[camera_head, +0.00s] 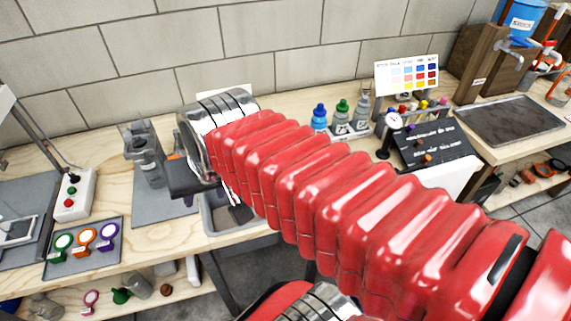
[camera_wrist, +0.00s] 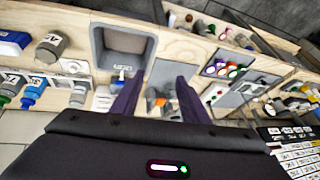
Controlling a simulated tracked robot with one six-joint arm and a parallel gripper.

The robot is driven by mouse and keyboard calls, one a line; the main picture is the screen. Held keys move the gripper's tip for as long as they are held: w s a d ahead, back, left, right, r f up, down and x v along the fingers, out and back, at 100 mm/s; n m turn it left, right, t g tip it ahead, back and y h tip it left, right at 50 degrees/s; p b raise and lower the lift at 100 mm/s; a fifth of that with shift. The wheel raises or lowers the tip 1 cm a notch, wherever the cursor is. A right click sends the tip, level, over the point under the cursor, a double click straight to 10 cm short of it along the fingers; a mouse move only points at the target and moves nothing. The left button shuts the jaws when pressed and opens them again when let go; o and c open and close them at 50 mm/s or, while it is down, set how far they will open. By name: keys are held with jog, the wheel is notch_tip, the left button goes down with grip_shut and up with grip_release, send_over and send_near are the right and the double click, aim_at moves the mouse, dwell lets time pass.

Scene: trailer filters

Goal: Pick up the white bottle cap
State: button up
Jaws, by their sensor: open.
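I cannot make out a white bottle cap for certain in either view. My gripper (camera_wrist: 158,86) shows two dark, spread fingers in the wrist view, with nothing held between them. An orange piece (camera_wrist: 157,101) and a grey fixture (camera_wrist: 163,76) appear between and beyond the fingers. In the head view the dark gripper (camera_head: 192,178) is left of my red arm, beside an upright grey bottle-like fixture (camera_head: 150,165) on a grey mat. Bottles with a blue cap (camera_head: 319,110), a green cap (camera_head: 342,105) and a grey cap (camera_head: 363,102) stand beyond my arm.
A sink (camera_wrist: 97,52) lies near the left finger in the wrist view. A tray (camera_head: 55,268) with green, orange and purple round pieces is at the left. A white switch box (camera_head: 77,195) stands behind it. A black sign board (camera_head: 432,148) is at the right.

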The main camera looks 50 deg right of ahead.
jog(key=w+d+f+m, duration=0.2)
jog(key=w+d+m, duration=0.2)
jog(key=d+m, duration=0.45)
jog(key=w+d+f+m, duration=0.2)
jog(key=w+d+m, duration=0.2)
jog(key=d+m, duration=0.45)
jog(key=s+d+f+m, duration=0.1)
jog(key=d+f+m, duration=0.2)
jog(key=d+m, duration=0.5)
jog(key=s+d+f+m+g+h, duration=0.1)
jog(key=d+f+m, duration=0.2)
jog(key=d+m, duration=0.5)
jog(key=shift+f+m, duration=0.35)
jog(key=shift+m, duration=0.35)
jog(key=shift+f, duration=0.1)
jog(key=shift+x, duration=4.25)
